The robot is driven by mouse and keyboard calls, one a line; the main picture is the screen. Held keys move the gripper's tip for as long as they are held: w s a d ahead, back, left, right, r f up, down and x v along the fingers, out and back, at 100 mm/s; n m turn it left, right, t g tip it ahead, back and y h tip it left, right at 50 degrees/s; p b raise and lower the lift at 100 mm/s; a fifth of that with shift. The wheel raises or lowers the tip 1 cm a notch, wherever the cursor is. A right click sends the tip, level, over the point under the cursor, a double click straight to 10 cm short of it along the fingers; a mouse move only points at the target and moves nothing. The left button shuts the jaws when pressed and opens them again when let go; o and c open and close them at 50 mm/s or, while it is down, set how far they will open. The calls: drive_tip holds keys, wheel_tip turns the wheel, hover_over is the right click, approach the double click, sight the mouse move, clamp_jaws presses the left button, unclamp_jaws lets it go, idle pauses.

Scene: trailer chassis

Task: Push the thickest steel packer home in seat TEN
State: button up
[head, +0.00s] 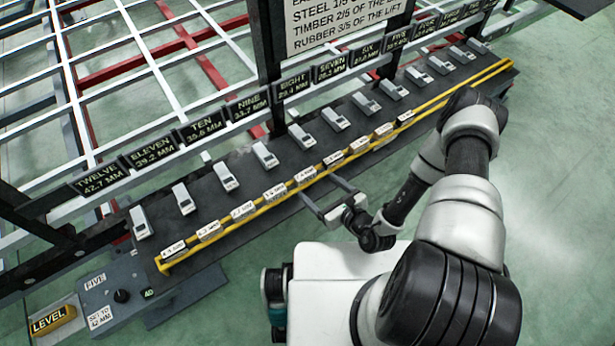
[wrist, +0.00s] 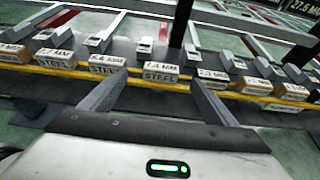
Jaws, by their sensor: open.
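My gripper (head: 320,187) is open and empty at the front of the bench, its two fingers pointing toward the yellow rail. In the wrist view, a steel packer labelled about 7.4 MM (wrist: 160,72) lies between and beyond the fingertips, apart from them. Other steel packers show left of it (wrist: 107,63), at far left (wrist: 55,58) and at right, the last apparently 7.3 MM (wrist: 212,76). Some labels are too small to read, so I cannot tell which steel packer is thickest. The TEN sign (head: 203,127) reads about 36 MM; seat TEN (head: 224,177) is a light grey block below it.
Several labelled packers line the yellow rail (head: 225,227). Similar grey seats run behind it on the dark bench, with number signs above. A notice board (head: 345,20) hangs on a dark post. A control box with a knob (head: 122,296) stands at left. Green floor lies in front.

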sight(305, 175)
drive_tip(key=b+x, duration=0.1)
drive_tip(key=x, duration=0.7)
drive_tip(key=b+x, duration=0.1)
drive_tip(key=x, duration=0.4)
drive_tip(key=shift+w+f+b, duration=0.2)
drive_tip(key=shift+w+b, duration=0.1)
drive_tip(key=shift+w, duration=0.05)
drive_tip(key=c, duration=1.4)
drive_tip(key=shift+r, duration=0.15)
